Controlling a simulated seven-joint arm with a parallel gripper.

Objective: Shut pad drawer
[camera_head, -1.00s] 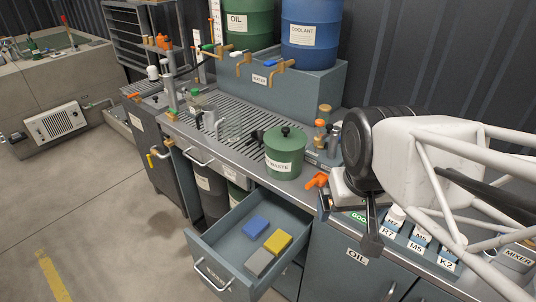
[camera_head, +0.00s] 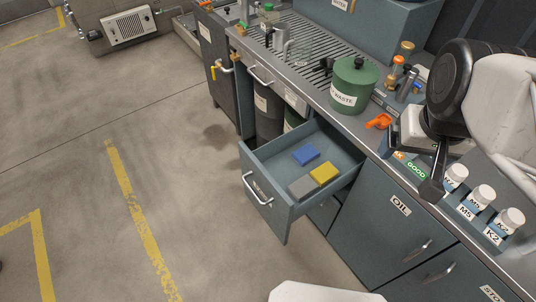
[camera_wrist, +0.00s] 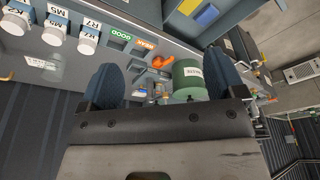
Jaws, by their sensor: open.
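The pad drawer (camera_head: 268,206) is pulled well out from the bench front. Its bar handle (camera_head: 257,188) is on the front panel, at the drawer's left end in the head view. A blue pad (camera_head: 305,155), a yellow pad (camera_head: 324,173) and a grey pad (camera_head: 302,187) lie flat inside. Part of the drawer with the blue pad also shows at the top of the wrist view (camera_wrist: 207,15). My gripper (camera_head: 432,190) is above the bench top, right of the drawer and apart from it. In the wrist view its fingers (camera_wrist: 165,82) are spread, with nothing held between them.
A green waste bin (camera_head: 355,85) stands on the bench behind the drawer. An orange handle (camera_head: 379,121) and several white-capped bottles (camera_head: 482,194) are near my gripper. Oil cabinet doors (camera_head: 385,215) lie right of the drawer. Floor in front is clear.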

